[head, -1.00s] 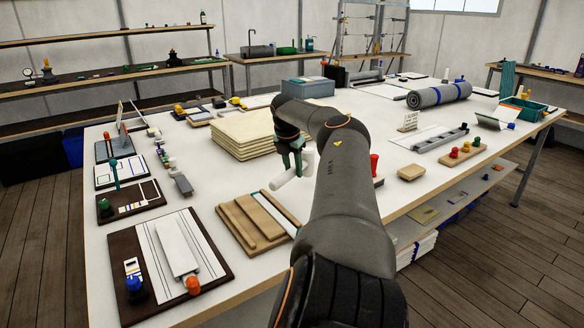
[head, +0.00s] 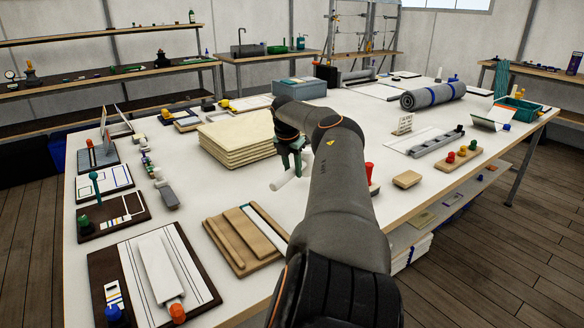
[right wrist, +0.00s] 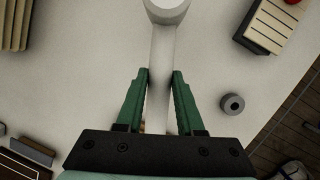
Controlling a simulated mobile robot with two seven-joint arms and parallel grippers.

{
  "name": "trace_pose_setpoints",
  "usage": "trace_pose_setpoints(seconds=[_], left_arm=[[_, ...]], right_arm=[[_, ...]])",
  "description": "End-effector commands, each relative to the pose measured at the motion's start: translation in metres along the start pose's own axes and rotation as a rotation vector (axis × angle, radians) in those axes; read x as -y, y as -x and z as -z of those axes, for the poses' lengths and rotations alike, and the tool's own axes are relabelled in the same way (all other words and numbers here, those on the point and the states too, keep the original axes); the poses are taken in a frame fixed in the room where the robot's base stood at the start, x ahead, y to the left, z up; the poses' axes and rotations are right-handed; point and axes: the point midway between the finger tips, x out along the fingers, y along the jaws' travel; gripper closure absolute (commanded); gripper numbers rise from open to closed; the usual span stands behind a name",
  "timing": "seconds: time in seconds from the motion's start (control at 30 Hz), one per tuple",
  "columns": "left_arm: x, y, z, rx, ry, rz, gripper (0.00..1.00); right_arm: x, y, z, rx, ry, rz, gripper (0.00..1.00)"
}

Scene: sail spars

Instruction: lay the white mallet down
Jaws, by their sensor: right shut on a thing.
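My right gripper (head: 291,155) is above the middle of the white table (head: 190,200), between the stack of cream sheets and the small wooden block. It is shut on the white mallet (head: 284,181), whose visible end sticks out below the fingers, down and to the left; my arm hides the rest. In the right wrist view the green fingers (right wrist: 162,75) are on either side of the mallet's handle, and the round mallet head (right wrist: 167,11) is at the top edge. I cannot tell whether the mallet touches the table. My left gripper is not in view.
The stack of cream sheets (head: 236,141) is to the left of the gripper. A brown slatted wooden board (head: 232,245) lies in front of it. A red peg (head: 369,170) and a wooden block (head: 407,179) are to the right. Bare tabletop lies between the stack and the board.

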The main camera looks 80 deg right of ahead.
Motion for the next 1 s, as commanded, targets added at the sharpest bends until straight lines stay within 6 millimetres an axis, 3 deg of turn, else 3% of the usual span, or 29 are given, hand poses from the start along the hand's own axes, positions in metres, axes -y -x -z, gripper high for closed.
trace_pose_setpoints(seconds=[0.47,1.0], left_arm=[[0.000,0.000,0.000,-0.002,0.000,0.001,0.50],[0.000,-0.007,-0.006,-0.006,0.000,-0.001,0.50]], right_arm=[[0.000,-0.001,-0.001,0.002,0.000,-0.001,1.00],[0.001,-0.021,0.005,0.002,0.000,-0.001,1.00]])
